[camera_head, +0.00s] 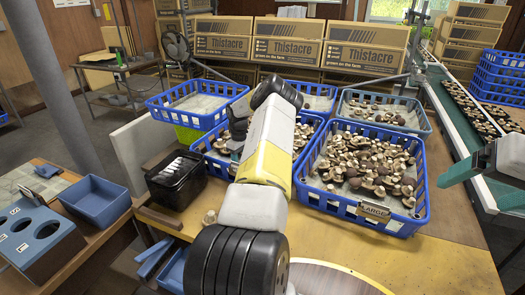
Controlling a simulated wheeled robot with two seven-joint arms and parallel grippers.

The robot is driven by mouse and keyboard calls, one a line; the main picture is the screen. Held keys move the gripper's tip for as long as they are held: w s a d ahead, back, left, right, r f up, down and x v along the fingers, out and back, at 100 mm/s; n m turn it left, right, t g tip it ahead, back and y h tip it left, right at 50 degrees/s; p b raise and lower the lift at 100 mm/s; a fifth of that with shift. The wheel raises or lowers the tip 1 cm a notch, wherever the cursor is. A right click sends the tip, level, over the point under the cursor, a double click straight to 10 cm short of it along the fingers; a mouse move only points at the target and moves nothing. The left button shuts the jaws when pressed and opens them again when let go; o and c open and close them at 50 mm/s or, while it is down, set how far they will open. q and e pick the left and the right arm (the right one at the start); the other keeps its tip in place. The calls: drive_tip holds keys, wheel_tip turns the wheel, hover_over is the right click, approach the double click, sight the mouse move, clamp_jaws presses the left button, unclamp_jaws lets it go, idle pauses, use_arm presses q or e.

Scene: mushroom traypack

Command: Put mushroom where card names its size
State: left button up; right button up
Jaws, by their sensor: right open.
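A single pale mushroom (210,217) lies on the table left of my near arm. A card (374,211) reading LARGE is on the front of the near-right blue crate (408,226), which holds many brown and white mushrooms. The blue crate behind my arm (200,147) is partly hidden, and no card on it is readable. My right gripper (470,190) is at the right edge, open, with teal fingers apart and nothing seen between them. My left arm crosses the middle; dark parts at its far end (239,128) may be the left gripper, mostly hidden.
A black bin (176,178) stands left of the crates. A blue-grey block with lettered holes (38,238) and a blue tray (96,202) are on the left side table. A conveyor (455,125) with mushrooms runs at right. The front right tabletop is clear.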

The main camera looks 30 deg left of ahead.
idle(0.4)
use_arm(q)
drive_tip(key=o, duration=1)
wheel_tip(320, 180, up, 8)
drive_tip(key=shift+f, duration=0.2)
